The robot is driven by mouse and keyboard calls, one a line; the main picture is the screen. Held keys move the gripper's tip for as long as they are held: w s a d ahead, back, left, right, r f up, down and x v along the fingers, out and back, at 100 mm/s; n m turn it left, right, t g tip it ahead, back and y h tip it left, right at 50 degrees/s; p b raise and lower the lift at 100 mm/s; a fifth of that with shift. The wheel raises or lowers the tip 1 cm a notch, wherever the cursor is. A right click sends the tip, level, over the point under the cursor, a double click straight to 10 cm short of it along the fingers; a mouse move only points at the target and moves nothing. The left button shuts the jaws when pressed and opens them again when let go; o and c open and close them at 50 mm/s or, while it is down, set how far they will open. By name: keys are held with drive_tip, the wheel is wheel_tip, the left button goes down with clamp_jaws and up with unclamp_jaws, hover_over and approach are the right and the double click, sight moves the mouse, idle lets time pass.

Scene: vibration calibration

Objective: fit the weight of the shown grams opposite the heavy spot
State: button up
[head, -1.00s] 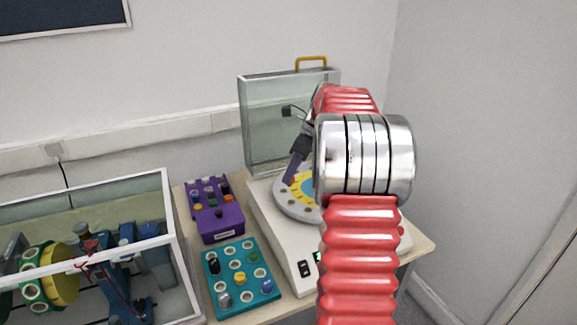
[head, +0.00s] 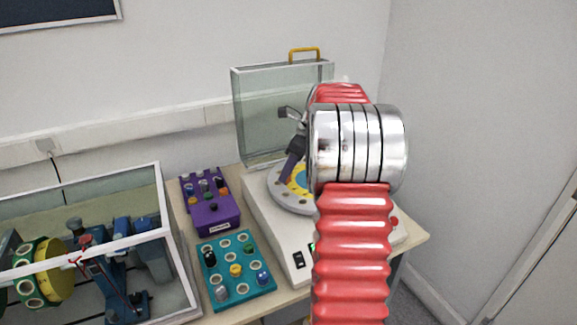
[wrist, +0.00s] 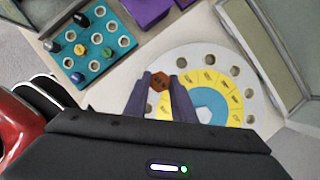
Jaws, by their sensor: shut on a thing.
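My gripper (wrist: 160,84) is shut on a brown hexagonal weight (wrist: 159,81), held between its two purple fingers over the disc's edge. Whether the weight touches the disc is unclear. The grey disc (wrist: 222,63) has holes around its rim, a yellow marked ring and a blue centre. In the head view, the disc (head: 273,193) sits on a white machine (head: 270,235); my gripper (head: 289,168) reaches down to it and the weight is not distinguishable. A small green display (head: 311,248) is partly covered by my arm and unreadable. No heavy spot can be made out.
A teal tray (head: 222,272) and a purple block (head: 218,220) hold several coloured weights left of the machine. A clear lid (head: 262,115) with a yellow handle stands raised behind the disc. A glass-sided case (head: 160,215) is at the left.

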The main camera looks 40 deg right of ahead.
sight(288, 181)
drive_tip(key=shift+f, duration=1.45)
drive_tip(key=shift+f, duration=1.1)
idle(0.9)
drive_tip(key=o, duration=1.1)
drive_tip(key=shift+r, duration=0.1)
drive_tip(key=v, duration=1.3)
drive_tip(key=shift+s+d+r, duration=0.2)
drive_tip(key=shift+s, duration=0.05)
